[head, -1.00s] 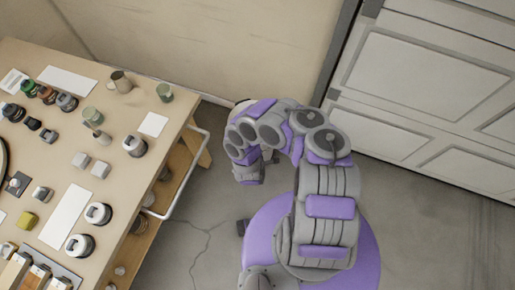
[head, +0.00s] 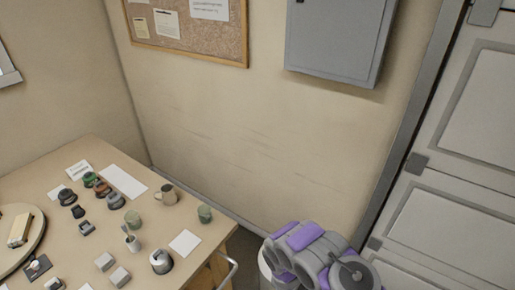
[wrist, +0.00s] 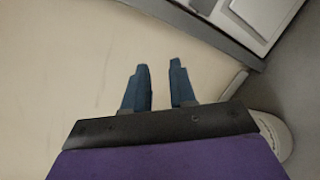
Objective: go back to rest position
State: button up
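My gripper (wrist: 160,88) shows in the wrist view, its two dark blue fingers apart with nothing between them. It points toward the plain beige wall. In the head view only part of my grey and purple arm shows at the bottom right; the fingers are hidden there.
A wooden bench (head: 62,167) at the lower left holds several jars, cups and small blocks, with white sheets among them. A grey wall cabinet (head: 338,38) and a cork board (head: 190,40) hang on the wall. A panelled door (head: 450,215) is at the right. A pale round object (wrist: 275,135) is at the gripper's right.

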jog(key=s+d+r+m+g+h, duration=0.1)
jog(key=d+r+m+g+h, duration=0.1)
jog(key=d+r, duration=0.35)
jog(key=s+d+r+m+g+h, duration=0.1)
jog(key=d+r+m+h, duration=0.15)
jog(key=r, duration=0.65)
jog(key=s+d+r+m+g+h, duration=0.1)
jog(key=d+r+g+h, duration=0.2)
jog(key=r, duration=0.5)
jog(key=s+d+r+m+g, duration=0.3)
jog(key=s+r+m+g, duration=0.55)
jog(key=s+r, duration=0.6)
jog(key=s+a+r+m+g+y, duration=0.1)
jog(key=s+a+r+m+y, duration=0.1)
jog(key=s+a+y, duration=0.3)
jog(key=s+a+r+m+g+y, duration=0.1)
jog(key=s+a+m+y, duration=0.15)
jog(key=s, duration=0.55)
jog(key=s+a+n+t+y, duration=0.1)
jog(key=s+a+y, duration=0.3)
jog(key=a, duration=0.7)
jog(key=s+a+n+t+y, duration=0.1)
jog(key=s+a+t+y, duration=0.2)
jog(key=a+y, duration=0.3)
jog(key=s+a, duration=0.1)
jog(key=a, duration=0.4)
jog(key=shift+s+a+r, duration=0.15)
jog(key=shift+s, duration=0.2)
